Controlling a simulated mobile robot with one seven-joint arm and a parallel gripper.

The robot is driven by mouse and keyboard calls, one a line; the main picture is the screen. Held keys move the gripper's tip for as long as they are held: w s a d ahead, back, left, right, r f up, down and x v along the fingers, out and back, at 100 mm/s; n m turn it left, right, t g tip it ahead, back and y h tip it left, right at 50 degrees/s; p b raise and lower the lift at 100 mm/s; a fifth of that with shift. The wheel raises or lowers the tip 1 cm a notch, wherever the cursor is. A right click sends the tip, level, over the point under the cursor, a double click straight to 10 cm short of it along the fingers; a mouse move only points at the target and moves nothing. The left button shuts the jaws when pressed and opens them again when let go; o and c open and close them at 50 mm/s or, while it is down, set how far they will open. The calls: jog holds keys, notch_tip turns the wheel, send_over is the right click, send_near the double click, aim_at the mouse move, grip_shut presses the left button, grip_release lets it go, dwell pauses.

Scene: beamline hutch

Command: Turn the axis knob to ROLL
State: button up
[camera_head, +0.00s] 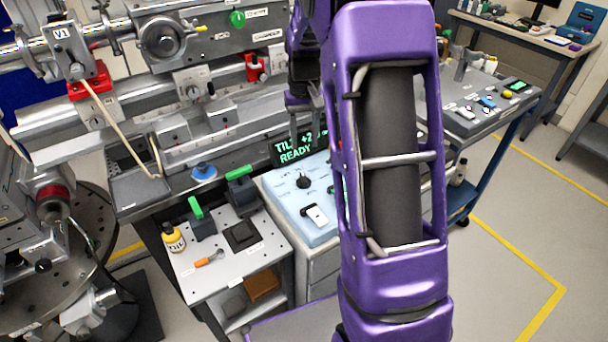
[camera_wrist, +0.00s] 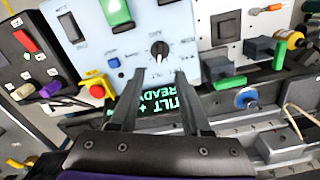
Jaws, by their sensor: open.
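A black rotary knob (camera_head: 303,181) stands on a light blue control panel (camera_head: 275,187). In the wrist view the knob (camera_wrist: 160,49) has a white pointer mark, and its surrounding labels are too small to read. A dark display (camera_head: 285,150) behind it shows green text starting "TILT +2" and "READY", partly hidden by my arm. In the head view my gripper (camera_head: 305,136) is partly hidden.
The wrist view shows a red button on yellow (camera_wrist: 97,88) and a blue knob (camera_wrist: 246,98). Green-handled blocks (camera_head: 241,185) and a yellow bottle (camera_head: 173,238) stand left of the panel.

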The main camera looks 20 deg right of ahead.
aim_at(304, 178)
notch_tip(304, 178, down, 12)
jog(key=shift+f+b, duration=0.1)
jog(key=shift+b, duration=0.3)
grip_shut()
